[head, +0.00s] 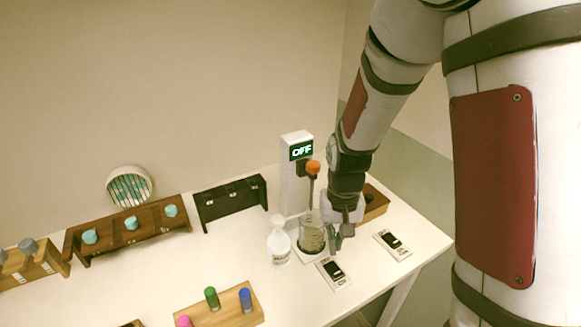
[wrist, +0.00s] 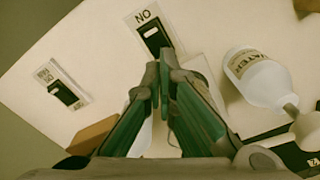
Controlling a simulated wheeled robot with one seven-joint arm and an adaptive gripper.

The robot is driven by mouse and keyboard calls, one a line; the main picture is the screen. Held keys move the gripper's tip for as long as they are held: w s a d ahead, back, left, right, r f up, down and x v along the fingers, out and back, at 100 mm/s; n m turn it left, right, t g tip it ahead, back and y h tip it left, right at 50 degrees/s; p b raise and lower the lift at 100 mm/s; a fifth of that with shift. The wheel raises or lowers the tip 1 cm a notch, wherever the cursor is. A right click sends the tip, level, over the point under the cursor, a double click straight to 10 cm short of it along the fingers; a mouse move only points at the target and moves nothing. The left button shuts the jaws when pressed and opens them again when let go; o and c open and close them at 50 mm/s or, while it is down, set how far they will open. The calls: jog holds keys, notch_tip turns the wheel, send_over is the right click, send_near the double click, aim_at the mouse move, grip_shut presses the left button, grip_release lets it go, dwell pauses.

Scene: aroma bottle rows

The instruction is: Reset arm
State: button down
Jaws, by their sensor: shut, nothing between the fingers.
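My gripper (head: 337,238) hangs from my arm over the right part of the white table, just above and behind a switch plate. In the wrist view my gripper (wrist: 160,92) has its two green-lined fingers together, shut and empty. The near switch plate (head: 334,273) lies beyond the fingertips; in the wrist view its dark rocker and the letters of ON show (wrist: 152,30). A glass beaker (head: 311,236) stands just left of my gripper in the head view, partly close behind the fingers.
A water bottle (head: 279,245) stands left of the beaker. A device with an OFF display (head: 298,160) rises behind. A second switch plate (head: 393,244) lies right, near the table edge. Racks with coloured bottles (head: 131,232) line the left. A wooden block (head: 375,205) sits behind my gripper.

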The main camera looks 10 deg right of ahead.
jog(key=s+r+n+t, duration=0.1)
jog(key=s+r+t, duration=0.25)
jog(key=r, duration=1.15)
jog(key=s+r+n+t, duration=0.1)
jog(key=s+r+t, duration=0.1)
jog(key=s+r, duration=0.8)
jog(key=shift+s+r, duration=0.25)
jog(key=shift+s, duration=0.85)
